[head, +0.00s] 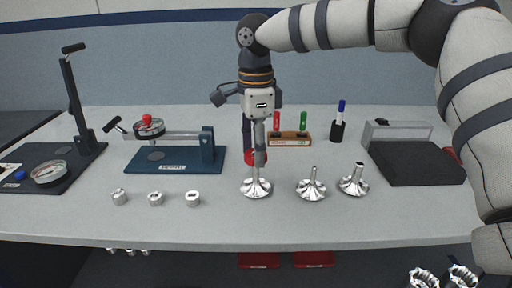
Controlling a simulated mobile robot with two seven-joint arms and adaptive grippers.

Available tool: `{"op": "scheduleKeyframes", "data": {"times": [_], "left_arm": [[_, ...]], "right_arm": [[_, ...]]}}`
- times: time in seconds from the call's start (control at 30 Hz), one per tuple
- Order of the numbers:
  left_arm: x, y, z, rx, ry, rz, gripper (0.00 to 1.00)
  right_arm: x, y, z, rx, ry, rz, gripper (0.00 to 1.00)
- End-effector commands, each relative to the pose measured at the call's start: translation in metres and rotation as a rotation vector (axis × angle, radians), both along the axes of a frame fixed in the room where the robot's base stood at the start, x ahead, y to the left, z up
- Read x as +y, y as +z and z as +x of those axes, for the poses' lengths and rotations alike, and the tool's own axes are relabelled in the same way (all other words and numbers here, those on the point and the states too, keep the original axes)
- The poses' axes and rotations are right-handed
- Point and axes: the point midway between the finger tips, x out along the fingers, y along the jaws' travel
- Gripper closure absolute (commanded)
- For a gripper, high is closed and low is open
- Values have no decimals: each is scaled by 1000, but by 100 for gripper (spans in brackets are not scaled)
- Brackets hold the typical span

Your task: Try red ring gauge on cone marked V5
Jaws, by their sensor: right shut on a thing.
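A red ring gauge (252,157) shows between and behind the fingers of my right gripper (260,157), which is shut on it. The gripper points down over the leftmost of three shiny metal cones (255,188). The ring is at the top of this cone's stem; I cannot tell whether it is around the stem or just above or behind it. Two more flared cones with upright stems stand to the right, one in the middle (311,188) and one farther right (353,182). No V5 marking is readable on any cone. My left gripper is not in view.
A wooden stand (290,140) with red and green handles is behind the gripper. A blue-based fixture (176,158) and several small metal cylinders (155,199) are left. A dark pad (415,162) and pen holder (337,132) are right. The front table strip is clear.

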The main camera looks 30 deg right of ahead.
Motion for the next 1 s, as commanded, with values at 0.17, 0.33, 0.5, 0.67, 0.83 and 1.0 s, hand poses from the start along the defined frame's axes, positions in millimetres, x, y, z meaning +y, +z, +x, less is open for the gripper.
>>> {"op": "scheduleKeyframes", "data": {"times": [0.17, 0.33, 0.5, 0.67, 0.83, 1.0], "left_arm": [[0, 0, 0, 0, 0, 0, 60], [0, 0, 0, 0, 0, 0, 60], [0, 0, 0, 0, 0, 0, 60], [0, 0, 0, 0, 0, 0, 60], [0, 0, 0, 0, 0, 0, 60], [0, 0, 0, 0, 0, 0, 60]], "right_arm": [[0, -2, 0, -1, 0, 1, 92], [0, -6, 0, -1, 0, 1, 92], [0, -10, 0, 0, 1, 1, 92], [0, -13, 0, 0, 1, 0, 92], [0, -16, 0, -1, 1, 0, 92], [0, -16, 0, -1, 0, 0, 92]]}}
